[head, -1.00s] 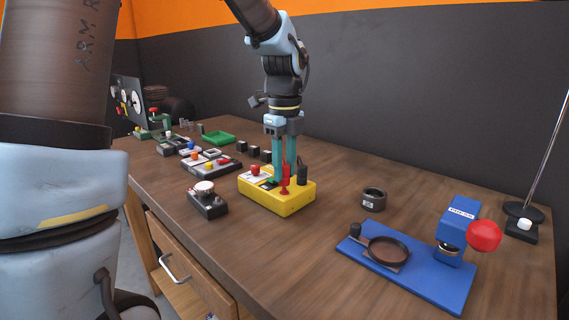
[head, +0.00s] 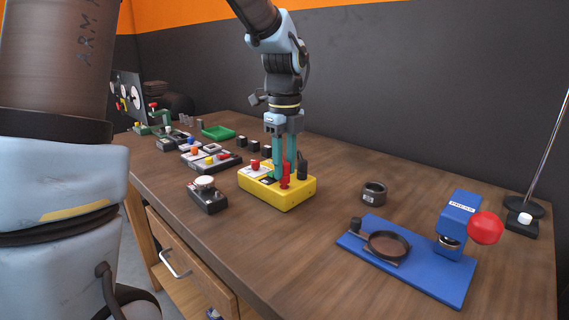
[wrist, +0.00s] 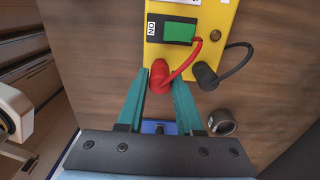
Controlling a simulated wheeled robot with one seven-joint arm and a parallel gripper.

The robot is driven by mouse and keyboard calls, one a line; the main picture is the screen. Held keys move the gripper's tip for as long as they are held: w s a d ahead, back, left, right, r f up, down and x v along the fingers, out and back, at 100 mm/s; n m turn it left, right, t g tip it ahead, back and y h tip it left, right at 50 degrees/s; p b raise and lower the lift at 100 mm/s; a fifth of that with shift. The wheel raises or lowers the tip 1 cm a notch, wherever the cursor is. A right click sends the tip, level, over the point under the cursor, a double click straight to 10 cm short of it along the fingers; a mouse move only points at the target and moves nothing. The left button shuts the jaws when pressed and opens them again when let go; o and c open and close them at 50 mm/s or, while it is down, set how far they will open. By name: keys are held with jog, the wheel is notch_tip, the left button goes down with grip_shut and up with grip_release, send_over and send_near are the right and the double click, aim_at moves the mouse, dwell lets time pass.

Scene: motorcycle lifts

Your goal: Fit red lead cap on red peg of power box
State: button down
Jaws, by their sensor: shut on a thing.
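The yellow power box (head: 292,200) stands on the bench. In the wrist view, the box (wrist: 222,15) has a green switch (wrist: 178,32) beside an ON label. My gripper (head: 285,178), with teal fingers, points down over the box's near right part. It is shut on the red lead cap (wrist: 160,80), which also shows in the head view (head: 286,172). A red lead curves from the cap to the box. The cap is upright at the red peg's place, low against the box. It hides the peg, so I cannot tell how far it is seated.
A black lead cap (wrist: 206,77) stands on the box beside the red one. A dark ring (head: 374,192) and a blue press (head: 430,275) are to the right. A small device with a white knob (head: 206,195) is to the left. Bare bench lies in front of the box.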

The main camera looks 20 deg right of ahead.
jog(key=shift+f, duration=0.55)
jog(key=shift+c, duration=0.4)
grip_release()
dwell(0.3)
notch_tip(320, 180, up, 8)
jog(key=p, duration=0.7)
jog(key=shift+r, duration=0.1)
dwell(0.6)
